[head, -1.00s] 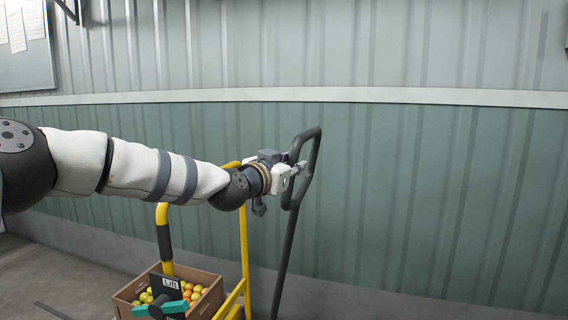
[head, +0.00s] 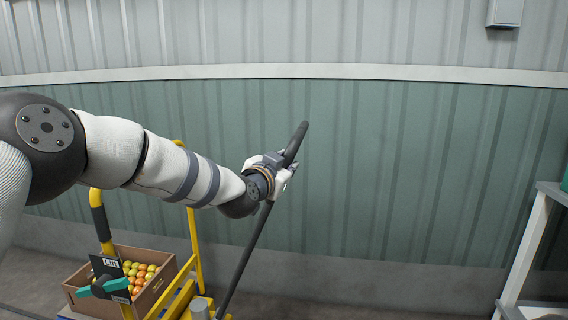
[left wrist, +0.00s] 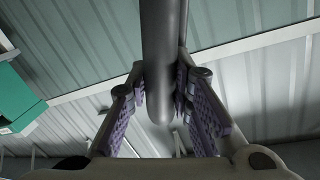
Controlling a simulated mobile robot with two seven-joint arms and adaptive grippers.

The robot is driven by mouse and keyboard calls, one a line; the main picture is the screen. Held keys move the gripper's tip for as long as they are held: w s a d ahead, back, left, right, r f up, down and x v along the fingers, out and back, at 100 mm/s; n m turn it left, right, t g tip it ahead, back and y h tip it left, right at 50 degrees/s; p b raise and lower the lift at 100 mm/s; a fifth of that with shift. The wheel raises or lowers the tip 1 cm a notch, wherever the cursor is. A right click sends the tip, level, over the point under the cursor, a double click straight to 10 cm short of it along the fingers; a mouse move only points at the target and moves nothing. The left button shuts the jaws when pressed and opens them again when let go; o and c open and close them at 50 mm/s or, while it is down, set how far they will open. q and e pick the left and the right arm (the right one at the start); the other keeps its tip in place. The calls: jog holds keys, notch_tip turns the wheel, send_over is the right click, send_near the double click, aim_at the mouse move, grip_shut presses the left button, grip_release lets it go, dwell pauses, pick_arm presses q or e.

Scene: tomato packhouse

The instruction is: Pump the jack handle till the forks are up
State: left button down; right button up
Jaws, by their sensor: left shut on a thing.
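The dark jack handle (head: 241,262) rises from the yellow jack at lower centre and leans to the right. Its grip loop shows almost edge-on at the top. My left gripper (head: 283,172) is shut on the handle just below its upper end. In the left wrist view the handle's dark bar (left wrist: 164,50) lies between the ridged finger pads of the left gripper (left wrist: 163,85). The yellow jack frame (head: 194,235) stands behind my forearm. The forks are not clearly visible. My right gripper is not in view.
A pale stand (head: 525,252) is at the right edge. A ribbed green wall (head: 400,170) closes off the back. Floor right of the handle looks clear.

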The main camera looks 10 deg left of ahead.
pick_arm(q)
jog(key=c, duration=1.5)
grip_release()
jog(key=shift+f, duration=0.35)
jog(key=shift+o, duration=0.4)
jog(key=shift+r, duration=0.2)
